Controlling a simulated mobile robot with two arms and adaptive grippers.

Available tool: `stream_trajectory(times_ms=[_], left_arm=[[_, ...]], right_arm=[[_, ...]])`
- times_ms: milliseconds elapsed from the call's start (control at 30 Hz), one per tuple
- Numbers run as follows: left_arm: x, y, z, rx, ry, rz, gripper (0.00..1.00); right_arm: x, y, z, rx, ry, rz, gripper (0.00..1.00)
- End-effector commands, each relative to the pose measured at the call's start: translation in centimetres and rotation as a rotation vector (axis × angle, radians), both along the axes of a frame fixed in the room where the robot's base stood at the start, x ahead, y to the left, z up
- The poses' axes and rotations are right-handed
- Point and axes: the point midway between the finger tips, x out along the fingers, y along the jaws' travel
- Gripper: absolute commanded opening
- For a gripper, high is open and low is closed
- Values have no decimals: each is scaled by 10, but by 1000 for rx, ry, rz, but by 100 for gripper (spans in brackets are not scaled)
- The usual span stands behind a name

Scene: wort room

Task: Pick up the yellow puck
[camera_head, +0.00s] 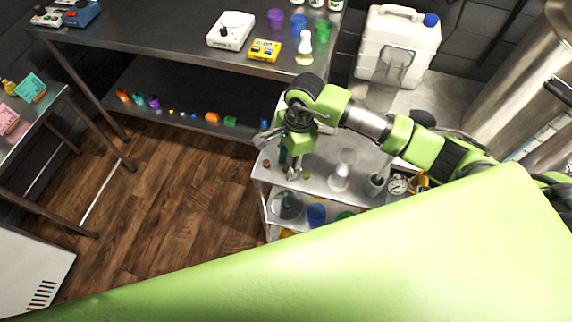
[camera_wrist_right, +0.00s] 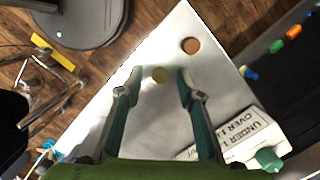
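I cannot tell the height of the fingertips above the top. In the head view my right gripper (camera_head: 291,172) points down over the left end of the cart (camera_head: 320,190); I cannot make out the yellow puck there. My left gripper is not in view.
A white flask (camera_head: 340,178) and a gauge (camera_head: 398,184) stand farther right on the cart.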

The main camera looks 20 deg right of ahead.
Motion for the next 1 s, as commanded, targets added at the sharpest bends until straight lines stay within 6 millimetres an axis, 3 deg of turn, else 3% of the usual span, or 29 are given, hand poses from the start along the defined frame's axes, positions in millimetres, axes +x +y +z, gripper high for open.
stream_trajectory(times_ms=[167, 367, 767, 1000], left_arm=[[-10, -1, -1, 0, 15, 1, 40], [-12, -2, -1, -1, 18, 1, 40], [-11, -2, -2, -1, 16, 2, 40], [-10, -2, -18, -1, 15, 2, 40]], right_arm=[[0, 0, -1, 1, 0, 1, 34], [0, 0, -1, 0, 0, 0, 9], [0, 0, 1, 0, -1, 0, 8], [2, 0, 20, 1, -6, 2, 8]])
